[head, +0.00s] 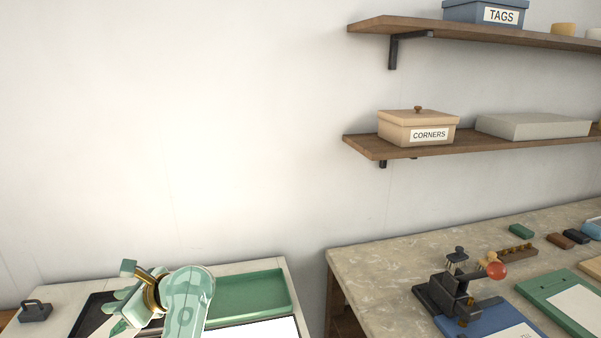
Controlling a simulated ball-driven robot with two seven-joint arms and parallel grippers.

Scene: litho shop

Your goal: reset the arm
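My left arm and gripper (130,290), pale green with a brass-coloured ring, show at the bottom left. The gripper is over the left table, in front of a dark tray (92,312) and beside a green tray (250,293). It points to the left, and the arm hides part of both trays. Its fingers are seen at an angle that does not show whether they are apart or closed. I see nothing clearly held. My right gripper is not in view.
A black-handled weight (36,311) sits on the left table. A gap separates it from the stone-topped bench (380,272), which bears a dark press with a red knob (496,271), a blue board (492,322) and a green board (565,300). Wall shelves hold a CORNERS box (417,128).

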